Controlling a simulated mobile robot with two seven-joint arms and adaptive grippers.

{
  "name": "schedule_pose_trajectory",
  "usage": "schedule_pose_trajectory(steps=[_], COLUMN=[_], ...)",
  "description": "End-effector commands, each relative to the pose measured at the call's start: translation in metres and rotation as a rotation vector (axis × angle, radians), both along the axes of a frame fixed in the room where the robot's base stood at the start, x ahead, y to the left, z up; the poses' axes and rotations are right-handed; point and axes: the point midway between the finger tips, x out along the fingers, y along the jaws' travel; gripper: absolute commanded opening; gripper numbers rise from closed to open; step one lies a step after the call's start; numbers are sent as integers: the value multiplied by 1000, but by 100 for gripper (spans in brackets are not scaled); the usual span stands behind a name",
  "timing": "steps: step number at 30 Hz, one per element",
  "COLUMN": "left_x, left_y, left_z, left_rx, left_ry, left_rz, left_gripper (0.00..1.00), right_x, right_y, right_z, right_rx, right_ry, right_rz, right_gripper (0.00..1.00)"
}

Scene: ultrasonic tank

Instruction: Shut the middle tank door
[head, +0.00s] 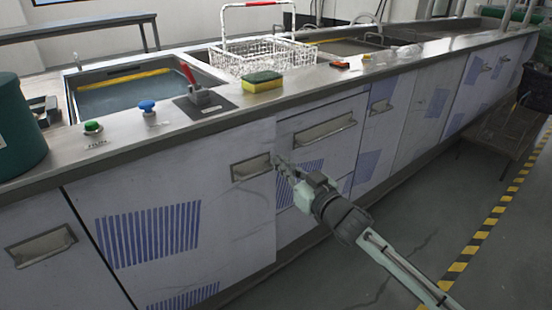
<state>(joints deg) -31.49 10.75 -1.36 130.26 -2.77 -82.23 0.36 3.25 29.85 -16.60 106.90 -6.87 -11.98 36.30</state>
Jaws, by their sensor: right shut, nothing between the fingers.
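The tank unit has a row of pale door panels along its front. The large panel with blue louvres (195,200) near the centre, which I take to be the middle door, has a recessed handle (251,167) near its right edge. That edge appears to stand slightly proud of the panel beside it; how far is hard to tell. My right gripper (279,163) is shut and empty, its tips at this edge just right of the handle. Whether they touch it is unclear. My left gripper is out of view.
A drawer front (318,130) is right of the door, and another panel (50,255) is left. The worktop holds a white wire basket (262,57), a sponge (262,82) and knobs. Floor in front is clear up to the striped tape (480,235).

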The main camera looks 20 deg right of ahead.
Motion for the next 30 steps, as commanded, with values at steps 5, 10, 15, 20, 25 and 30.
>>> schedule_pose_trajectory(steps=[5,10,15,20,25,30], left_x=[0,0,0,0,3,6], left_y=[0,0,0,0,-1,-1], left_z=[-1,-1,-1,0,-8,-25], left_rx=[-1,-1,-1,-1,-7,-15], left_ry=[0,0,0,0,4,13], left_rz=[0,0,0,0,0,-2], left_gripper=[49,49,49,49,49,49], right_x=[21,27,28,29,45,64], right_y=[6,8,8,9,21,25], right_z=[0,0,0,0,3,2], right_rx=[-2,-1,-1,-2,-5,-5], right_ry=[-1,1,1,-1,-5,-4], right_rz=[0,1,1,5,86,175], right_gripper=[0,0,0,0,0,0])
